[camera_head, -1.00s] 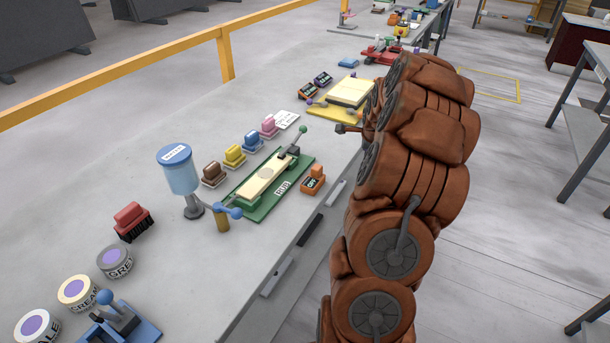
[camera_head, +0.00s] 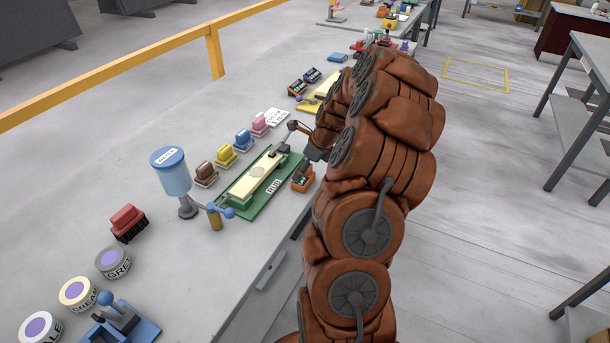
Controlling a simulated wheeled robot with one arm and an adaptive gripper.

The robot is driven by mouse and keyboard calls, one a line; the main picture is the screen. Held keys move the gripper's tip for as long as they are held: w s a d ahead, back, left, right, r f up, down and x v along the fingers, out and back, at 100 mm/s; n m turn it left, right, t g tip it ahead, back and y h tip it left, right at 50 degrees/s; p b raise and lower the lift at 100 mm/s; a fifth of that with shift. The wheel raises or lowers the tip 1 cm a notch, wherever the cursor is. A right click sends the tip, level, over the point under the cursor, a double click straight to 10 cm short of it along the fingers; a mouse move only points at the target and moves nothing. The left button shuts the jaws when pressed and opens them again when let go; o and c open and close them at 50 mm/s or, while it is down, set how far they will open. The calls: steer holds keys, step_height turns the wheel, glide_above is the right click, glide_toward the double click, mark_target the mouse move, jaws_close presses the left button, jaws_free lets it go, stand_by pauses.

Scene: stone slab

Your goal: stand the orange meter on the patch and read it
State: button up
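A small orange block with a dark face (camera_head: 303,180), which looks like the orange meter, sits at the right edge of the green board marked RUB (camera_head: 262,205). A cream strip (camera_head: 244,186) lies along the board, with a round patch (camera_head: 257,171) drawn on it. My gripper (camera_head: 306,160) is at the far end of the orange block, close above it. It is small and partly hidden by my arm. I cannot tell whether it touches the block or whether its fingers are open.
A blue-topped dispenser (camera_head: 170,172) stands left of the board. Brown (camera_head: 206,174), yellow (camera_head: 226,155), blue (camera_head: 243,140) and pink (camera_head: 259,125) blocks line its far side. A red brush (camera_head: 128,222) and several labelled tubs sit nearer. Bare bench (camera_head: 200,270) lies in front.

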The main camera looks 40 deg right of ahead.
steer(key=p+x, duration=0.1)
steer(key=x, duration=0.2)
steer(key=shift+w+a+r, duration=0.1)
steer(key=shift+a, duration=0.1)
steer(key=shift+w+f, duration=0.15)
steer(key=shift+f, duration=0.4)
steer(key=c, duration=1.2)
steer(key=shift+r, duration=0.15)
